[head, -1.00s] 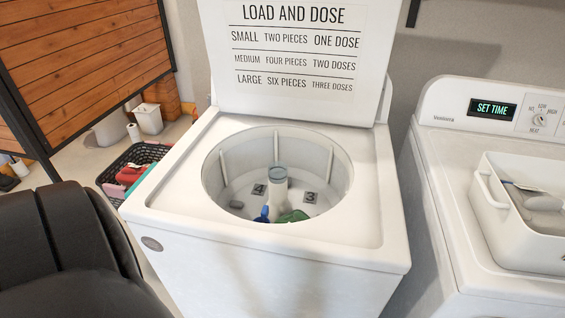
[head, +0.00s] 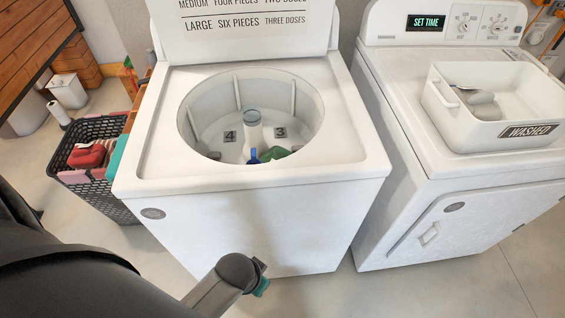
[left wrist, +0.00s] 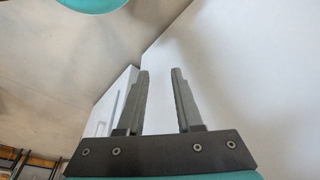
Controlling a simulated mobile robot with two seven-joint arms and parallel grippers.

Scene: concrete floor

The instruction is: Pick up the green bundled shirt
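A green bundle (head: 276,153) lies low in the open washer drum (head: 312,118), beside a blue item (head: 253,156) near the base of the central post. Only part of the green bundle shows over the drum rim. My left gripper shows in the left wrist view (left wrist: 160,72), with its two fingers apart and nothing between them. A pale, smooth white surface fills the right of that view. In the head view a dark arm end with a teal part (head: 258,286) is low in front of the washer; its fingers cannot be made out. My right gripper is not seen.
A dark basket (head: 97,128) with red, pink and teal items stands left of the washer. A dryer (head: 390,110) stands to the right, with a white "WASHED" bin (head: 447,128) on top. The washer lid is up. Floor shows in front of the dryer.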

